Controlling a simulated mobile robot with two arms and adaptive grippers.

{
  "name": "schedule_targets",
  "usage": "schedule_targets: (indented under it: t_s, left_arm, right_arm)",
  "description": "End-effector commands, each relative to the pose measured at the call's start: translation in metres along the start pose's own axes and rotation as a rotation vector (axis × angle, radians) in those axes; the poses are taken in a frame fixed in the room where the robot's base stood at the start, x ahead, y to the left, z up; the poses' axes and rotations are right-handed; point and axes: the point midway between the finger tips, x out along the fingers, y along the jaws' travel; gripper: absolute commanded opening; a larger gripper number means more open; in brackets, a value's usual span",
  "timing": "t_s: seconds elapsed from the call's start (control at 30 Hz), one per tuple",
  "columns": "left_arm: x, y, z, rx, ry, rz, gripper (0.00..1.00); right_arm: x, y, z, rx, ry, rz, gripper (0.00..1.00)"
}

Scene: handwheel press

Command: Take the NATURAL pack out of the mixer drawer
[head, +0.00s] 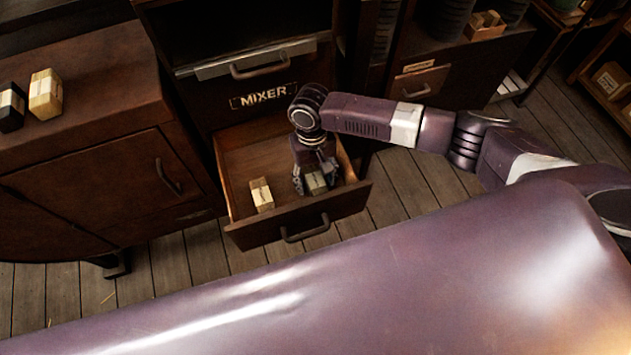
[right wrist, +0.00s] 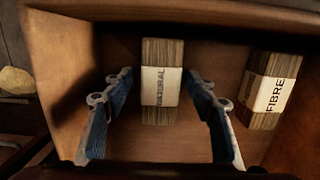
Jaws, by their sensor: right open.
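The mixer drawer (head: 240,150) is pulled open below the cabinet front labelled MIXER. The NATURAL pack (right wrist: 162,85), a small bundle with a pale printed band, is in the drawer; it also shows in the head view (head: 316,183). My right gripper (head: 315,178) reaches down into the drawer over this pack. In the right wrist view its blue-padded fingers are open, one on each side of the pack, with visible gaps. A second pack, labelled FIBRE (right wrist: 272,90), is also in the drawer, outside the fingers; it shows in the head view (head: 261,194). My left gripper is not in view.
The drawer walls and its front with a handle (head: 305,230) surround my right gripper. A wooden cabinet (head: 90,190) stands at left with a dark block (head: 11,107) and a light block (head: 46,93) on top. Plank floor (head: 170,262) is clear in front.

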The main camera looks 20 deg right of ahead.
Motion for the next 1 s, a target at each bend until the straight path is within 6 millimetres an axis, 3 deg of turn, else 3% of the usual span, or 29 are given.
schedule_targets:
  t_s: [0.17, 0.57, 0.87, 1.0]
  left_arm:
    - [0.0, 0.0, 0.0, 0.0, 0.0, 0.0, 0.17]
    - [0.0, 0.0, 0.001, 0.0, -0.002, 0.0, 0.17]
    - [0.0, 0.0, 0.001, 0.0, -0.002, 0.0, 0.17]
    - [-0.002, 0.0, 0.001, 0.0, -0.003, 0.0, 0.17]
  right_arm:
    - [0.0, 0.0, 0.0, -0.001, 0.0, 0.0, 0.51]
    - [0.0, 0.0, 0.0, 0.0, 0.0, 0.0, 0.07]
    - [-0.003, 0.0, 0.0, 0.0, 0.0, -0.001, 0.06]
    - [-0.013, -0.001, 0.001, -0.001, 0.002, -0.002, 0.06]
